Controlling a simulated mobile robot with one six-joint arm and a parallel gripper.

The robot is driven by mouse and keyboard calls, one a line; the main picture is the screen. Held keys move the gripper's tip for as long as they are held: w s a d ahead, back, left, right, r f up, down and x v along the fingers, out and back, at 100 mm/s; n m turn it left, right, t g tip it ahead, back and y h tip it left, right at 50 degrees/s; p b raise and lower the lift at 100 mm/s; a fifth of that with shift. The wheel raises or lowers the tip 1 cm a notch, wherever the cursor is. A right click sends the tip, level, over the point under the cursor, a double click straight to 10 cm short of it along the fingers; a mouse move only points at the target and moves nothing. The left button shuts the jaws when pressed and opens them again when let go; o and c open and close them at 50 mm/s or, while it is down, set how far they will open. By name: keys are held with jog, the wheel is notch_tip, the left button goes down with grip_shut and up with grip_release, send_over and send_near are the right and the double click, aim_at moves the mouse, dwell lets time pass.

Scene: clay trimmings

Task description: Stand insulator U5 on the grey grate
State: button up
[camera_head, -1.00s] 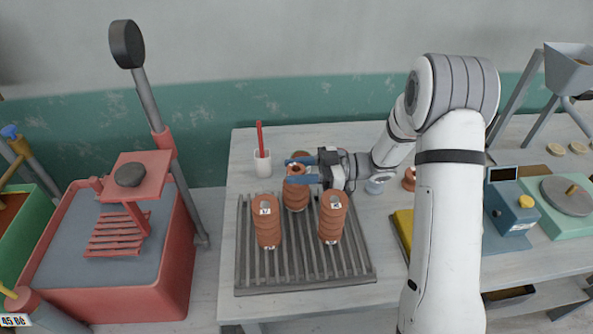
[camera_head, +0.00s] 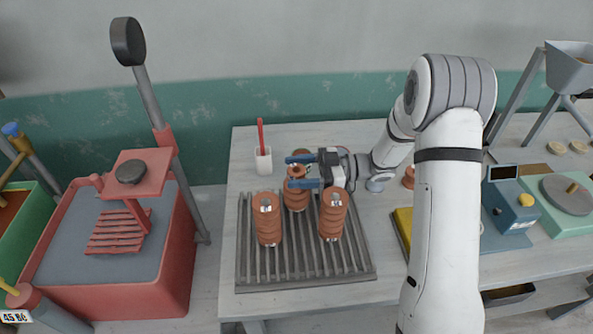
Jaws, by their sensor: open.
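Three ribbed terracotta insulators stand upright on the grey grate (camera_head: 305,283): a front left one (camera_head: 268,222), a front right one (camera_head: 332,220) and a back one (camera_head: 296,199). Their tags are too small to read, so I cannot tell which is U5. My gripper (camera_head: 301,171) has blue fingers and is open. It is at the top of the back insulator, with its fingers pointing left. The near finger shows in front of that insulator's upper part, the far finger behind it. I cannot tell whether they touch it.
A white cup (camera_head: 263,160) with a red stick stands behind the grate. Another terracotta piece (camera_head: 409,177) is partly hidden behind my arm. A yellow item (camera_head: 403,222) and a blue device (camera_head: 511,212) are to the right.

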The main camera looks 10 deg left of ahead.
jog(key=b+v, duration=0.3)
jog(key=v, duration=0.9)
jog(key=w+r+m+t+h, duration=0.45)
jog(key=w+r+t, duration=0.35)
jog(key=t, duration=0.4)
jog(key=d+r+m+t+h, duration=0.5)
jog(key=d+m+h, duration=0.3)
jog(key=d+h, duration=0.2)
jog(key=s+d+f+m+g+h, duration=0.25)
jog(key=s+d+m+h, duration=0.3)
jog(key=s, duration=0.65)
jog(key=s+a+f+m+g+y, duration=0.1)
jog(key=s+g, duration=0.2)
jog(key=s, duration=0.6)
jog(key=s+a+f+m+g+y, duration=0.1)
jog(key=s+a+f+m+g, duration=0.1)
jog(key=s, duration=0.7)
jog(key=shift+s+a+f+g+y, duration=0.25)
jog(key=shift+f+g+y, duration=0.05)
jog(key=shift+g, duration=0.55)
